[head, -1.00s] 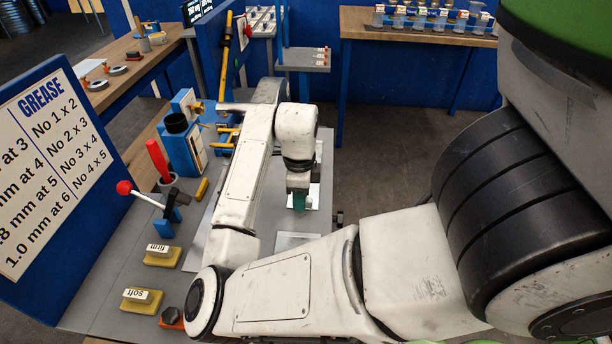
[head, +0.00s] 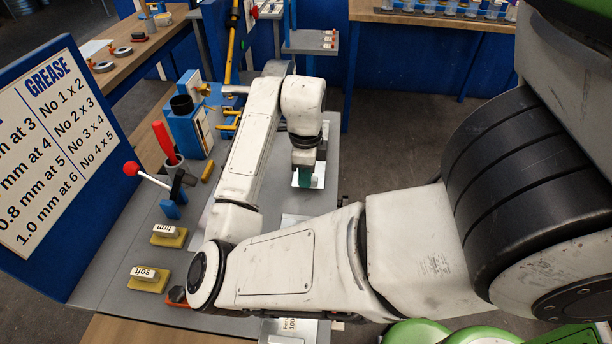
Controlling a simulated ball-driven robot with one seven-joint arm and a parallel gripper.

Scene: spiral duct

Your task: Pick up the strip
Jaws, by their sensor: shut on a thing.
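My gripper (head: 303,178), with teal-green fingers, points down over the grey bench (head: 232,285). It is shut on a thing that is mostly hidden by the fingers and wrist. A pale, shiny flat piece (head: 319,172), which looks like the strip, shows beside and behind the fingers. I cannot tell whether it touches the bench or is lifted. Another pale flat plate (head: 291,219) is partly visible nearer to me, behind my forearm.
Yellow-based blocks marked firm (head: 170,236) and soft (head: 147,279) stand on the left. A red-knobbed lever (head: 132,169), a red-handled tool (head: 163,142) and a blue grease sign (head: 50,150) stand there too. A blue-legged bench (head: 430,20) stands beyond open floor.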

